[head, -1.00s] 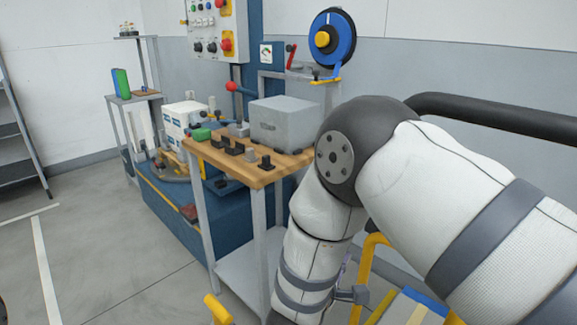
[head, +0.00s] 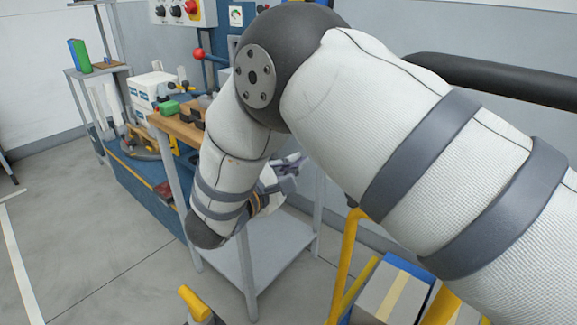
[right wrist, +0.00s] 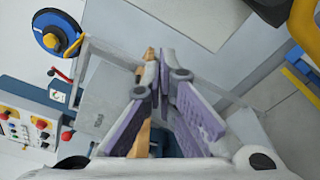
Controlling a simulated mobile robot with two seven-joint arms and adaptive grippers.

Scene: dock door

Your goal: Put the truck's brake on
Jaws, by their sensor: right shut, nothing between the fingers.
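The truck shows in the head view as a yellow tubular frame (head: 345,262) at the lower right, carrying boxes (head: 388,290). A short yellow-capped piece (head: 194,302) stands at the bottom edge, left of the frame. I cannot tell whether it is the brake. My right gripper (head: 291,170) is partly hidden behind my forearm, above the cart's lower shelf and well above the yellow-capped piece. In the right wrist view my right gripper (right wrist: 159,62) has its purple-padded fingers drawn together at the tips, with nothing between them. My left gripper is out of view.
A wood-topped cart (head: 177,128) with a grey lower shelf (head: 262,250) stands close behind my right arm. A blue machine base (head: 140,180) lies beyond it. The floor (head: 90,235) at the left is clear. A blue wheel (right wrist: 58,34) shows in the wrist view.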

